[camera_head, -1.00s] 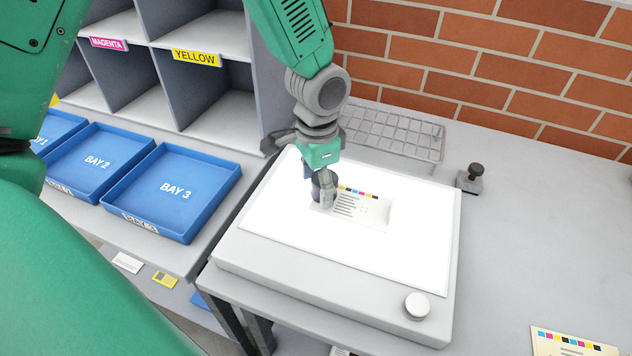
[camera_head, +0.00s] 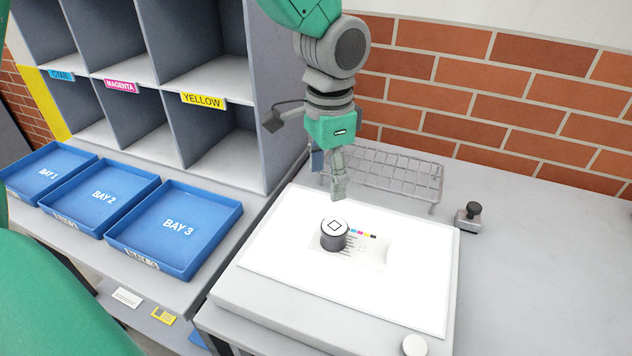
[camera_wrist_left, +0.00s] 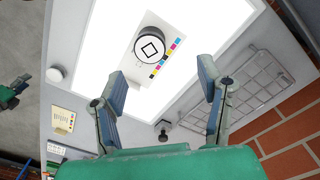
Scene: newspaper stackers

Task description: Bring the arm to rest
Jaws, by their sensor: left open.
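My left gripper (camera_head: 338,190) hangs above the lit white panel of the light table (camera_head: 290,230). It is open and empty, as its spread fingers (camera_wrist_left: 160,92) in the left wrist view show. Below it, a dark round loupe-like piece with a white top and a diamond mark (camera_head: 334,234) stands on a printed card with colour patches (camera_head: 372,252). The same piece shows in the left wrist view (camera_wrist_left: 151,47), apart from the fingers. My right gripper is not in view.
A wire rack (camera_head: 385,175) stands behind the panel, and a small dark-knobbed stand (camera_head: 468,217) is at its right. Blue trays, including BAY 3 (camera_head: 180,228), sit at the left below labelled grey cubbies (camera_head: 215,150). The table's right side is clear.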

